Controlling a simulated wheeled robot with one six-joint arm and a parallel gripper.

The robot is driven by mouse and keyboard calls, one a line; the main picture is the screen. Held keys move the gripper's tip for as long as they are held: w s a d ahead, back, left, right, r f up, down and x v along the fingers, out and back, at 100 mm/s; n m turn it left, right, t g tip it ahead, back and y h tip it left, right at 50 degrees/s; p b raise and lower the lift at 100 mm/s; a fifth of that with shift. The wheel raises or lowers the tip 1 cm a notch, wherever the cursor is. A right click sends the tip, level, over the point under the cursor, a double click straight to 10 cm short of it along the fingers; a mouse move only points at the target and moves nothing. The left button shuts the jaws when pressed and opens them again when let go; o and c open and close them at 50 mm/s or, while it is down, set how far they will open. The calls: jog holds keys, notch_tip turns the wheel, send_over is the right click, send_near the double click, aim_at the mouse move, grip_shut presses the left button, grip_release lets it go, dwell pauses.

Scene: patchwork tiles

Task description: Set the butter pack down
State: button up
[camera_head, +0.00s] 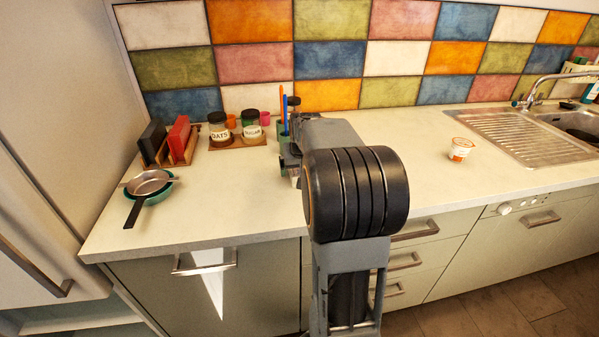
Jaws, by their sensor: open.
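My arm reaches over the counter in the middle of the head view. My gripper (292,162) is at its far end, low over the counter, and mostly hidden behind my own wrist. It is open. I cannot make out a butter pack; one may be hidden behind my arm. Something small and pale shows just under the gripper, too covered to name.
A white and orange tub (460,149) stands right of my arm, before the sink (575,125). Left are pans (148,186), a rack with red and black items (178,140), and oats (219,127) and sugar (251,125) jars. The front-left counter (235,205) is clear.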

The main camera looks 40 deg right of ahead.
jog(key=shift+f, duration=0.25)
dwell(0.4)
jog(key=c, duration=1.1)
jog(key=shift+c, duration=0.7)
jog(key=shift+r, duration=0.15)
